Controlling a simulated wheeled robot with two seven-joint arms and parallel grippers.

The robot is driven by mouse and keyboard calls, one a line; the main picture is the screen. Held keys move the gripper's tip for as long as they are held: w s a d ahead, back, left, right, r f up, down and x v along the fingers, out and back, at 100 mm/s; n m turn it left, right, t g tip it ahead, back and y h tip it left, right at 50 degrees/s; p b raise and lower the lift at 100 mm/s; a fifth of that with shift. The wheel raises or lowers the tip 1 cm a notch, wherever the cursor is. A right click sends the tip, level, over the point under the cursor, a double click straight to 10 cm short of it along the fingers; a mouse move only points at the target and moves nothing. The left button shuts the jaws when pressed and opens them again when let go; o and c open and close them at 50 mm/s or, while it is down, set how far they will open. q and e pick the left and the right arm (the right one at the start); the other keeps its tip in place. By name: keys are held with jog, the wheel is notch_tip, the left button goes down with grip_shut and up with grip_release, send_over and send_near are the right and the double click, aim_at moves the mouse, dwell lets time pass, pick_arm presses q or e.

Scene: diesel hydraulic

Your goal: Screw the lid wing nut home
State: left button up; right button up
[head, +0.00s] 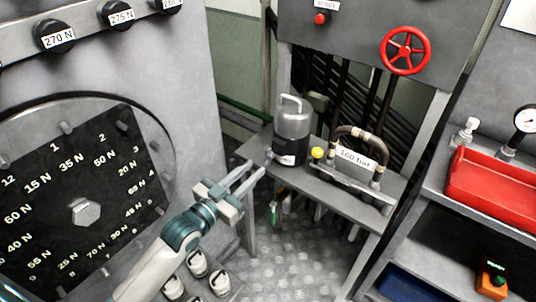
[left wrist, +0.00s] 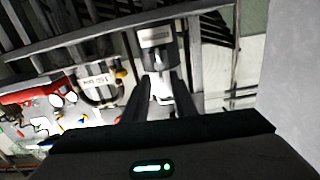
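A grey canister (head: 292,120) with a black lower band and a looped top handle stands upright on the grey metal bench. It shows again in the left wrist view (left wrist: 156,40), ahead of the fingers. A small light fitting (head: 269,154) sits at its lower left side; I cannot tell whether this is the wing nut. My left gripper (head: 256,167) is open and looks empty, its fingertips just left of and in front of the canister. In the left wrist view the fingers (left wrist: 162,84) stand apart with a pale part between them in the picture; contact is unclear. My right gripper is out of view.
On the bench right of the canister are a yellow knob (head: 317,153) and a hose loop with a 160 bar plate (head: 356,160). A red handwheel (head: 405,50) is above. A red tray (head: 494,188) is at right. A large dial cabinet (head: 188,60) stands close at left.

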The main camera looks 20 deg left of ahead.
aim_at(266, 158)
pick_arm(q)
jog(key=x, duration=0.8)
jog(key=shift+p, duration=0.4)
grip_shut()
